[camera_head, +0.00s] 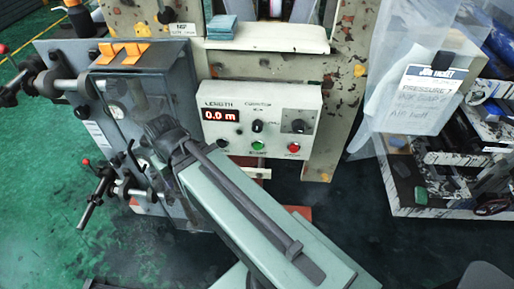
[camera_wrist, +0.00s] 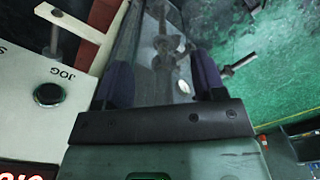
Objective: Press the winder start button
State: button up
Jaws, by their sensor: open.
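The control box (camera_head: 270,92) carries a red display (camera_head: 220,115) reading 0.0 m, a black knob (camera_head: 257,126), a green button (camera_head: 257,146) and a red button (camera_head: 293,149). The labels under the buttons are too small to read surely; the green one looks like the start button. My gripper (camera_head: 158,138) is left of the box, in front of the machine's clear panel, apart from the buttons. In the wrist view my gripper (camera_wrist: 163,75) has its two dark fingers spread with nothing between them. A black JOG button (camera_wrist: 47,94) lies left of the fingers; the green button is not visible there.
A grey machine unit (camera_head: 60,58) with a clear panel, rollers and levers stands at left. A hanging plastic sheet with a paper sign (camera_head: 430,98) and a cluttered shelf (camera_head: 470,204) are at right. Green floor (camera_head: 60,210) is open at lower left.

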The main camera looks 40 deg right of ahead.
grip_shut()
dwell(1.4)
